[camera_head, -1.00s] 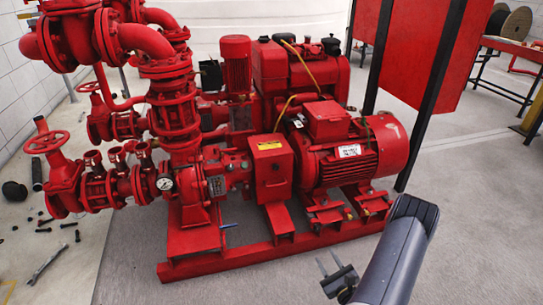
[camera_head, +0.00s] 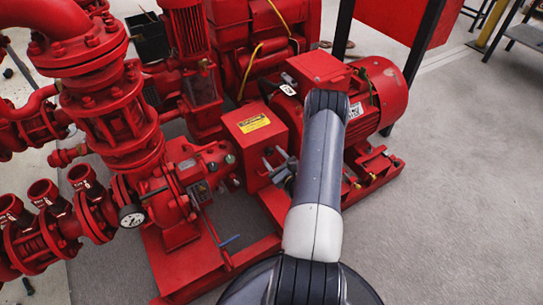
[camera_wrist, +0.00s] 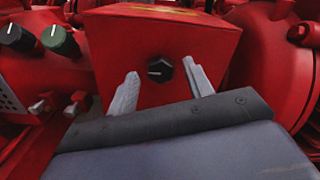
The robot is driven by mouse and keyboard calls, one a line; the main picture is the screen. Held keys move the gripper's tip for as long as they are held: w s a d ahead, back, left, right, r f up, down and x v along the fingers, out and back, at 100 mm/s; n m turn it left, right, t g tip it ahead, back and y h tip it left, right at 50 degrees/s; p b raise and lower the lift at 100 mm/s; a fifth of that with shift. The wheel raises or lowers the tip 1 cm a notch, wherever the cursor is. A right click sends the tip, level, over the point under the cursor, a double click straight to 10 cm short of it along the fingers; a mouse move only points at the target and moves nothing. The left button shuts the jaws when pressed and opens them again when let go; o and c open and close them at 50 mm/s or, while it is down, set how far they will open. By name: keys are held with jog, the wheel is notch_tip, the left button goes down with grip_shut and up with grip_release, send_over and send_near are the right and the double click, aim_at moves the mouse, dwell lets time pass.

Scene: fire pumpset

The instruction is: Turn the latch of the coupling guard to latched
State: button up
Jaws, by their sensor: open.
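The coupling guard (camera_head: 256,130) is a red box with a yellow label on top, between the pump and the motor. In the wrist view its front face (camera_wrist: 205,42) fills the upper middle. The latch (camera_wrist: 159,69) is a small dark round knob on that face, with a pale line pointing roughly left. My gripper (camera_wrist: 161,75) is open, its two grey fingers pointing at the face on either side of the latch, apparently not touching it. In the head view my gripper (camera_head: 278,165) is at the guard's front; the latch is hidden there.
The red motor (camera_head: 375,95) stands right of the guard, partly behind my arm. Red pump pipework (camera_head: 110,110) and a pressure gauge (camera_head: 131,215) are on the left. Black and green knobs show in the wrist view (camera_wrist: 58,40). Grey floor (camera_head: 460,190) is clear at right.

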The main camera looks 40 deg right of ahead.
jog(key=shift+w, duration=0.75)
jog(key=shift+c, duration=0.6)
jog(key=c, duration=0.9)
